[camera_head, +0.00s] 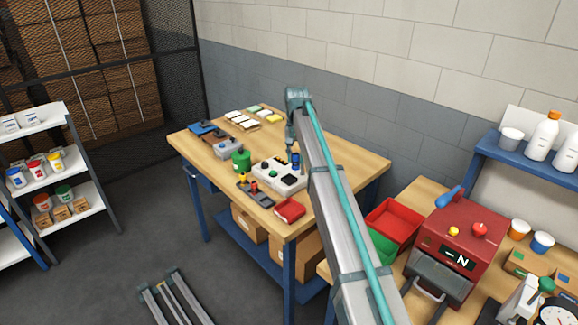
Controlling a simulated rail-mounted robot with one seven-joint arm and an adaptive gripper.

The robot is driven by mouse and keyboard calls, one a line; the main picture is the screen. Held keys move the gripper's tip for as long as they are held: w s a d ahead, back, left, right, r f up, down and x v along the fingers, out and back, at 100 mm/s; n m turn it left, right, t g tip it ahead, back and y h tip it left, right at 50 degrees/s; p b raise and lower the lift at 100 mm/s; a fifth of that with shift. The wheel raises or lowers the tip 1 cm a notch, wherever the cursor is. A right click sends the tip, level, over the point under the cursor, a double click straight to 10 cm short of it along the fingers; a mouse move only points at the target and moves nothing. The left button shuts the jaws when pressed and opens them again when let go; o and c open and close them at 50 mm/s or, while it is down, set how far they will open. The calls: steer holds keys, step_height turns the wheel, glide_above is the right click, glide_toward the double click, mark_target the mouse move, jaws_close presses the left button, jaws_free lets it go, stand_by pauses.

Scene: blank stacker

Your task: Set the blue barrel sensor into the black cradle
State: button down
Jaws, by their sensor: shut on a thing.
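My gripper (292,146) hangs down over the wooden workbench, partly behind my own arm. It is shut on the blue barrel sensor (296,159), a small dark blue upright cylinder just below the fingers. The sensor is over the rear right part of a white block (262,178). A small black piece (289,180) on that block may be the black cradle; it is too small to be sure. I cannot tell whether the sensor touches anything below.
A red tray (290,210) lies in front. Small cards (241,121) lie at the back. Bare wood is at the right.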

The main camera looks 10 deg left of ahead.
steer(key=w+a+f+p, duration=0.1)
steer(key=w+f, duration=0.1)
steer(key=w+a+f+p, duration=0.1)
steer(key=w+f, duration=0.1)
steer(key=w+a+f+p, duration=0.1)
steer(key=w+f, duration=0.1)
steer(key=shift+w+f, duration=0.15)
steer(key=shift+f, duration=0.1)
steer(key=shift+f+p, duration=0.5)
steer(key=shift+f, duration=1.2)
steer(key=shift+f, duration=0.35)
steer(key=c, duration=0.8)
jaws_free()
steer(key=shift+c, duration=0.2)
step_height(320, 180, up, 13)
steer(key=b, duration=0.4)
steer(key=shift+f, duration=0.15)
